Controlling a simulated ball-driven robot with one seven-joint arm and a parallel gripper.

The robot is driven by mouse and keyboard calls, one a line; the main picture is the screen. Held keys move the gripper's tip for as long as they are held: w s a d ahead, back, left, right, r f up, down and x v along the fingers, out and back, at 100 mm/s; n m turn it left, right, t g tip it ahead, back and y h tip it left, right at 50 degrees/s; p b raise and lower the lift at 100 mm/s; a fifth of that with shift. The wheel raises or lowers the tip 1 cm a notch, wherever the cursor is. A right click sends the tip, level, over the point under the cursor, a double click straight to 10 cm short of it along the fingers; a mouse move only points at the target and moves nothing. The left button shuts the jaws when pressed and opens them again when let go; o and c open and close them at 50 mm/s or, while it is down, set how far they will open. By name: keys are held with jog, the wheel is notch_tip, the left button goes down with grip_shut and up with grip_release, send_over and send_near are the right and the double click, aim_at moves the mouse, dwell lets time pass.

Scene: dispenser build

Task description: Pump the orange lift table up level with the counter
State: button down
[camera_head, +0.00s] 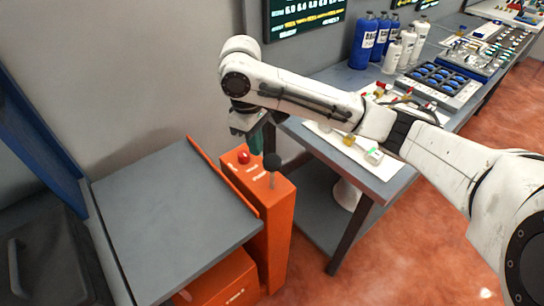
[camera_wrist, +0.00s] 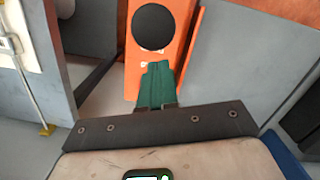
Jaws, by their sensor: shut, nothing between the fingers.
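The orange lift table has a flat grey top (camera_head: 165,205) and an orange base (camera_head: 225,283) below it. An orange column (camera_head: 268,225) stands at its right side, with a red button (camera_head: 243,157) and a lever with a round black knob (camera_head: 272,161) on top. The grey counter (camera_head: 375,187) is to the right, and the lift top looks lower than it. My gripper (camera_head: 256,143) is shut and empty above the back of the column. In the wrist view, its green fingers (camera_wrist: 156,84) show over the column, just below the black knob (camera_wrist: 153,27) in the picture, with no visible grip on it.
Blue bottles (camera_head: 362,40) and white bottles (camera_head: 392,56) stand at the counter's back. A tray of blue pieces (camera_head: 441,83) and small parts lie on the counter. A blue panel (camera_head: 35,125) and dark case (camera_head: 45,260) are at left. Orange floor is open at right.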

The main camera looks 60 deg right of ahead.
jog(key=shift+w+r, duration=0.15)
jog(key=shift+r, duration=0.9)
jog(key=shift+w+r, duration=0.1)
jog(key=shift+r, duration=0.9)
